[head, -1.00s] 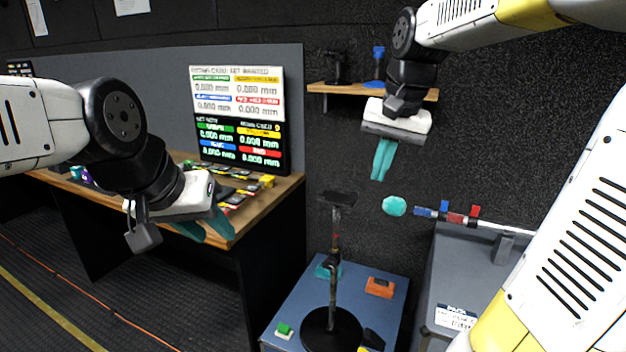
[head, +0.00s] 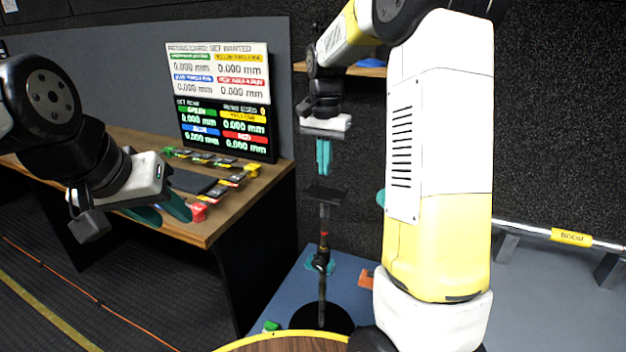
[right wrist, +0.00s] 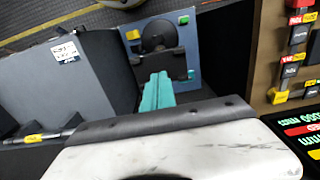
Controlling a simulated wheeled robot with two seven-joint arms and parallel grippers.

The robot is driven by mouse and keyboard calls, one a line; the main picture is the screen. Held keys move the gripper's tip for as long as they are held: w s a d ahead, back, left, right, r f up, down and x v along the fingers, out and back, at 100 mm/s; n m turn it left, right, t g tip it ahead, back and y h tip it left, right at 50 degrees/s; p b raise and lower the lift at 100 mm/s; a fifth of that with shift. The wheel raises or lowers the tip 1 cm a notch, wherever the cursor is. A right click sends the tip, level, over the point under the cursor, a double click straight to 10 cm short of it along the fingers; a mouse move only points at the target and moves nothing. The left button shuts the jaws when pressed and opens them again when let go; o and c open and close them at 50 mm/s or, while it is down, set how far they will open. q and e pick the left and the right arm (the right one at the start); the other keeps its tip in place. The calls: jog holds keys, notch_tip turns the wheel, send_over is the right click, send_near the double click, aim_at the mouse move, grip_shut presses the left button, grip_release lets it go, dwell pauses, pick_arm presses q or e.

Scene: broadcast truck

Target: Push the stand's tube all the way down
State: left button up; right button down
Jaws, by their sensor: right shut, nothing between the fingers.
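The stand stands on a low blue surface (head: 345,275). It has a round black base (head: 305,318), a thin upright tube (head: 323,250) with a dark collar and a red mark, and a flat black top plate (head: 324,194). My right gripper (head: 323,172) is shut and empty, pointing down just above the top plate, with a small gap seen in the head view. In the right wrist view its teal fingers (right wrist: 157,92) overlap the dark top plate (right wrist: 146,58), with the black base (right wrist: 160,34) beyond. My left gripper (head: 168,212) is open and empty, away at the left.
A wooden desk (head: 220,222) with coloured blocks and a measurement screen (head: 220,100) is at the left. My right arm hides part of the blue surface and an orange item (head: 367,278). A grey bench (head: 555,285) with a boom pole (head: 570,237) is at the right.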

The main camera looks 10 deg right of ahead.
send_near(324, 218)
jog(key=shift+w+r, duration=0.15)
jog(key=shift+w, duration=0.2)
notch_tip(324, 218, down, 10)
jog(key=shift+f, duration=0.15)
jog(key=shift+s+f, duration=0.15)
jog(key=shift+f, duration=0.15)
jog(key=shift+r, duration=0.1)
